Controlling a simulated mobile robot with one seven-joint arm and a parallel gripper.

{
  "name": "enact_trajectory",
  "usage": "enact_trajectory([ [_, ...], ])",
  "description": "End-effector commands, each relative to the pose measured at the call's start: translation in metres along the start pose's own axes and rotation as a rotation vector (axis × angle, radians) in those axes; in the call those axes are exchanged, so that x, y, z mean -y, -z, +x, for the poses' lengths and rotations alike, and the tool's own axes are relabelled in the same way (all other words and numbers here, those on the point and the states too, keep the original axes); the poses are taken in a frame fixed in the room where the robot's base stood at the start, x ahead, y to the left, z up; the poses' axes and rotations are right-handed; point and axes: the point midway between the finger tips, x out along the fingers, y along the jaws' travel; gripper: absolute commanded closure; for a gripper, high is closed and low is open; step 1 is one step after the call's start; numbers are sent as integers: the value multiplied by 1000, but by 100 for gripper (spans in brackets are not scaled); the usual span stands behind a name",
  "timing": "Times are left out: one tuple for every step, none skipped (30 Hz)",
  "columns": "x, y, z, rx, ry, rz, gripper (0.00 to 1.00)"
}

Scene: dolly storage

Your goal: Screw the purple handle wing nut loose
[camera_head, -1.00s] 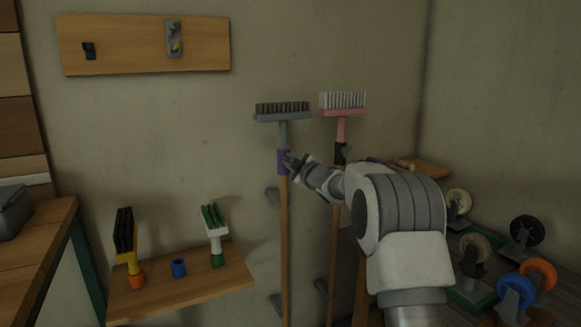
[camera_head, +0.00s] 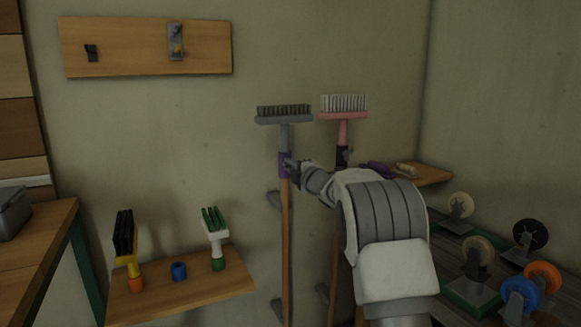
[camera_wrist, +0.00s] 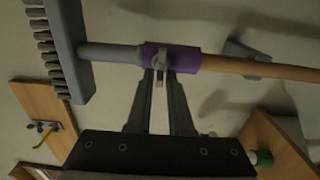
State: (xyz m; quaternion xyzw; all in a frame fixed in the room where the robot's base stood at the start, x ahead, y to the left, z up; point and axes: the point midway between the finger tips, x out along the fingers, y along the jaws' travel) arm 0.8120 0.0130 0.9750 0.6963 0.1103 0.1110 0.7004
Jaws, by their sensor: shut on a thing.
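A grey-headed broom (camera_head: 284,114) leans upright against the wall, with a purple collar (camera_head: 284,158) where its head joins the wooden handle. The purple collar also shows in the wrist view (camera_wrist: 189,59), with the broom lying across the picture. A small grey wing nut (camera_wrist: 160,62) stands out from the collar's near face. My gripper (camera_wrist: 161,74) is shut on the wing nut, with one finger on either side of it. In the head view my gripper (camera_head: 292,166) meets the right side of the collar, and the wing nut cannot be made out there.
A pink broom (camera_head: 343,114) stands close on the right, behind my arm. A low wooden shelf (camera_head: 205,292) at lower left holds two brushes and a blue ring (camera_head: 179,270). Several caster wheels stand at right, near an orange wheel (camera_head: 543,276). Bare wall lies left of the brooms.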

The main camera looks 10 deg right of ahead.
Motion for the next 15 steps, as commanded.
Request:
enact_trajectory([
  [0, 0, 0, 0, 1, -5, 100],
  [1, 0, 0, 0, 1, -7, 100],
  [1, 0, 0, 0, 1, -9, 100],
  [1, 0, 0, 0, 1, -10, 100],
  [1, 0, 0, 0, 1, -11, 100],
  [1, 0, 0, 0, 1, -11, 100],
  [1, 0, 0, 0, 1, -11, 100],
  [1, 0, 0, 0, 1, -11, 100],
  [1, 0, 0, 0, 1, -10, 100],
  [1, 0, 0, 0, 1, -10, 100],
  [0, 0, 0, 0, 1, -10, 100],
  [0, 0, 0, 0, 1, -10, 100],
  [0, 0, 0, 0, 1, -10, 100],
  [0, 0, 0, 0, 1, -10, 79],
  [0, 0, 0, 0, 1, -10, 72],
])
